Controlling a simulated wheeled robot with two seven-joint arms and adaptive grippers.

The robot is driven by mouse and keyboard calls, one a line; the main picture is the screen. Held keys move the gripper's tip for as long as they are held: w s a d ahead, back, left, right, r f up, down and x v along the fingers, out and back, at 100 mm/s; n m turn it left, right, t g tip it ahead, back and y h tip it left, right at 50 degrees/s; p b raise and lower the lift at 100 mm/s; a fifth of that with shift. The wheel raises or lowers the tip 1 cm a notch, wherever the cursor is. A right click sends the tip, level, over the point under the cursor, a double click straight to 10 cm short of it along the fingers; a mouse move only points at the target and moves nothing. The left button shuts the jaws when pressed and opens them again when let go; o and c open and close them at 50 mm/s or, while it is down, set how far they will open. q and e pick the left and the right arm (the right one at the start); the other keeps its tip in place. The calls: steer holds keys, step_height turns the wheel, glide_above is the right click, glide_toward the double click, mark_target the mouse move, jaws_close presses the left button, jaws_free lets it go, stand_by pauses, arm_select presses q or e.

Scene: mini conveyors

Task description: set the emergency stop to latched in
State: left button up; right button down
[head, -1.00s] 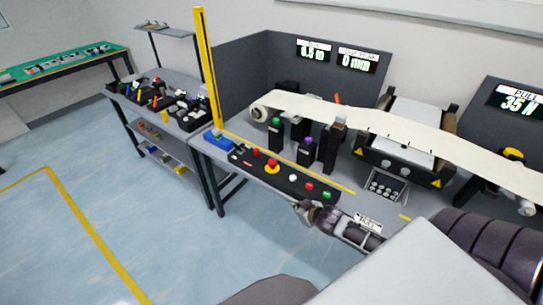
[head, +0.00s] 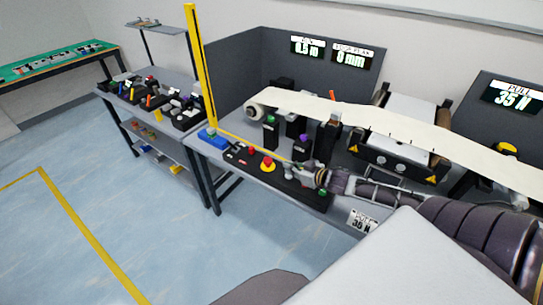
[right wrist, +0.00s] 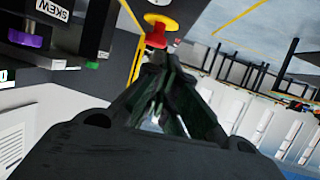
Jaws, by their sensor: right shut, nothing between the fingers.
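The emergency stop is a red mushroom button on a yellow base (head: 268,164), on the black control panel (head: 238,158) at the table's front edge. My right gripper (head: 288,170) is shut and empty, just right of the button over the panel. In the right wrist view, the emergency stop (right wrist: 158,27) shows just beyond the shut fingertips (right wrist: 154,58). The fingertips overlap the red cap's lower edge there; I cannot tell whether they touch. Whether the button is latched in is not clear. The arm hides part of the panel's right end. My left gripper is out of view.
A green button (head: 322,191) sits at the panel's right end. Black posts with a green knob (head: 270,133) and a purple knob (head: 304,147) stand behind the panel. A white web (head: 365,118) runs over rollers behind. A yellow post (head: 200,70) rises at left.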

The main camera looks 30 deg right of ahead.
step_height(320, 180, up, 5)
steer(key=w+d+n+y, duration=0.1)
steer(key=w+d+y, duration=0.1)
steer(key=shift+w+d+t+y, duration=0.2)
steer(key=shift+t+y, duration=0.1)
steer(key=shift+w, duration=0.2)
stand_by(0.3)
steer(key=b, duration=0.2)
glide_above(268, 162)
steer(key=d, duration=0.2)
steer(key=shift+s+a+f, duration=0.1)
steer(key=shift+f, duration=0.55)
steer(key=shift+s+a+f, duration=0.1)
steer(key=shift+f, duration=0.5)
steer(key=shift+f+p, duration=0.35)
steer(key=shift+f, duration=1.6)
